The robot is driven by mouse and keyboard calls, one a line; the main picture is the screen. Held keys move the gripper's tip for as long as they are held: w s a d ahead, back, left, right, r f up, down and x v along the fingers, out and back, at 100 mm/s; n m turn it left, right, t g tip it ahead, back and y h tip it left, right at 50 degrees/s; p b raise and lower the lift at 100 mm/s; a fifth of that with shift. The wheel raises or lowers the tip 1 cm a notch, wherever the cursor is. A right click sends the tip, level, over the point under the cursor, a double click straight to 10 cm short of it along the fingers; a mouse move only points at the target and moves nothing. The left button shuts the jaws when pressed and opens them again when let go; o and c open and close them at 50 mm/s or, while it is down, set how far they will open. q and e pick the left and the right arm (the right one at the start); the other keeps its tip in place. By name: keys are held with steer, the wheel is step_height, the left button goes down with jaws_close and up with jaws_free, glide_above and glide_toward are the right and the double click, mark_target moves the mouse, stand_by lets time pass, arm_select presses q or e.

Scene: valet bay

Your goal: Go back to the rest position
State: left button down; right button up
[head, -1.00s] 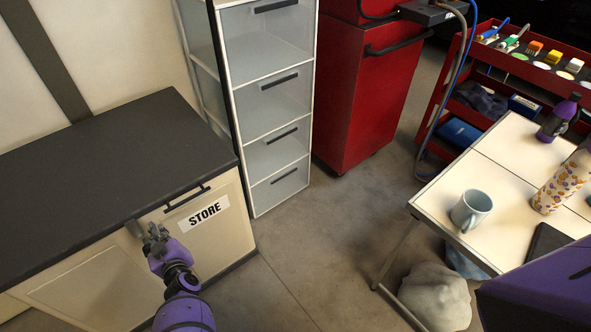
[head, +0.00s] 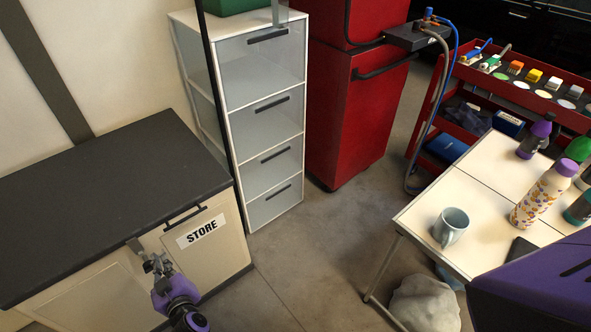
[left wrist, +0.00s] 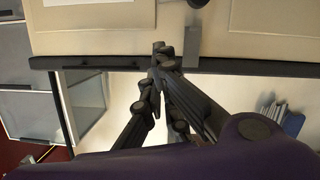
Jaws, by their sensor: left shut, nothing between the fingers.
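My left gripper (head: 155,264) is in front of the cream cabinet (head: 95,287) marked STORE, to the left of and below the label (head: 201,231). In the left wrist view its dark fingers (left wrist: 162,52) come together at the tips, shut with nothing between them. The cabinet's dark worktop (head: 110,195) lies above the gripper in the head view. I cannot tell whether the gripper touches the cabinet front. My right gripper does not show.
A white drawer unit (head: 268,138) and a red cabinet (head: 350,122) stand behind. At right, a pale table (head: 425,215) holds a blue mug (head: 450,227) and several bottles, with a white sack (head: 424,303) below. The floor (head: 315,245) between is clear.

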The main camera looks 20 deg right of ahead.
arm_select(q)
steer(key=s+a+r+m+g+h+p, duration=0.1)
steer(key=s+m+g+h+p, duration=0.1)
steer(key=s, duration=1.7)
steer(key=s+a+r+m+g+h+p, duration=0.1)
steer(key=s+r+m+g+p, duration=0.1)
steer(key=s, duration=1.8)
steer(key=shift+s+a+m+g+h+p, duration=0.2)
steer(key=shift+a+m+g+h+p, duration=0.15)
steer(key=shift+m+g+p, duration=0.65)
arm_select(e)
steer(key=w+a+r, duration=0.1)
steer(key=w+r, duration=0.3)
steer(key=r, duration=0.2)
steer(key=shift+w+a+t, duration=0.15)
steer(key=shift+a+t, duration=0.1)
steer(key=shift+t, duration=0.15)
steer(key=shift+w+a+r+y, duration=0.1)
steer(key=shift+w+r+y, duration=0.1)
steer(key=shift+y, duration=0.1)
